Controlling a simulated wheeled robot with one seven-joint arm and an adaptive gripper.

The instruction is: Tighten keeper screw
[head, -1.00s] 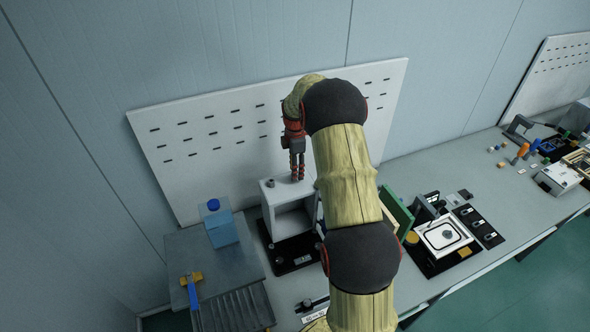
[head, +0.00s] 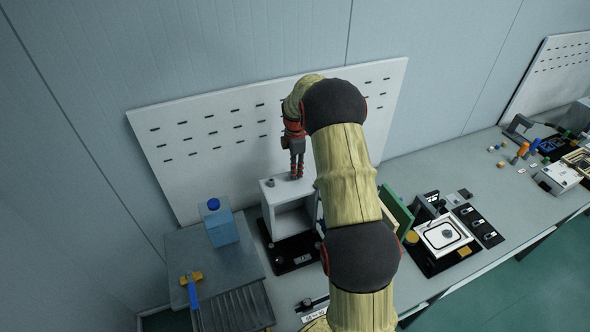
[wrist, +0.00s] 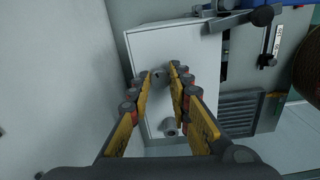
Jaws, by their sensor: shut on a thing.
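A white box-shaped fixture (head: 272,200) with an open front stands on the bench. My gripper (head: 296,174) points straight down at the right part of its top. In the wrist view, my gripper (wrist: 160,76) has its two yellow-padded fingers on either side of a small dark screw head (wrist: 158,73), and it is shut on it. The fingertips partly hide the screw, and how far it is seated cannot be told. A second short grey knob stands on the top to the left (head: 270,183) and also shows in the wrist view (wrist: 170,127).
A blue bottle-like container (head: 220,225) stands on a grey stand at the left, with a blue-and-yellow tool (head: 191,285) in front. A white perforated panel (head: 190,140) rises close behind the fixture.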

